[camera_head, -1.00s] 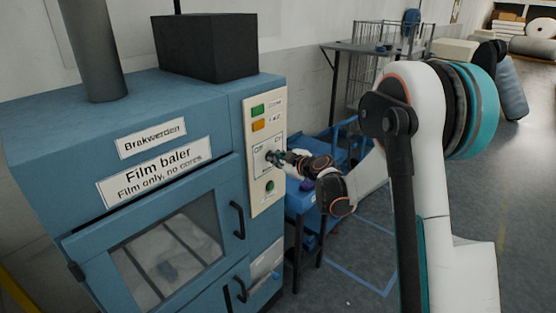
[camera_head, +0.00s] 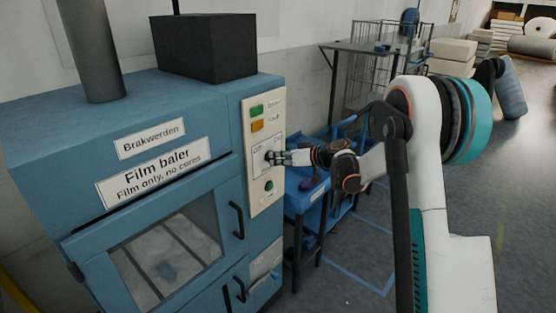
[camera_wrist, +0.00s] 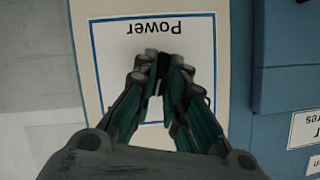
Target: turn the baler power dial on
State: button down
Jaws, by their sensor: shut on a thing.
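The blue film baler (camera_head: 90,185) stands at the left in the head view, with a cream control panel (camera_head: 278,200) on its right front edge. My gripper (camera_head: 270,157) is at the framed power section of that panel. In the wrist view, the panel (camera_wrist: 105,60) shows the word "Power" upside down, and my gripper's fingertips (camera_wrist: 160,58) are close together in front of it. My gripper is shut on the power dial (camera_wrist: 155,88), of which only a dark part shows between the fingers. The dial's pointing direction is hidden.
Green (camera_head: 257,110) and orange (camera_head: 258,125) indicators sit above the power section, and a round green button (camera_head: 269,185) below it. A black door handle (camera_head: 238,220) is to the left. A blue cart (camera_head: 305,200) stands close behind my wrist.

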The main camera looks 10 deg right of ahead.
jog(key=m+y, duration=0.1)
jog(key=m, duration=0.1)
jog(key=m+y+b, duration=0.1)
jog(key=m, duration=0.1)
jog(key=shift+w+d+f+g, duration=0.1)
jog(key=shift+d+g, duration=0.05)
jog(key=shift+g, duration=0.25)
jog(key=shift+y, duration=0.3)
jog(key=c, duration=1.6)
grip_release()
jog(key=shift+c, duration=0.2)
jog(key=v, duration=1.2)
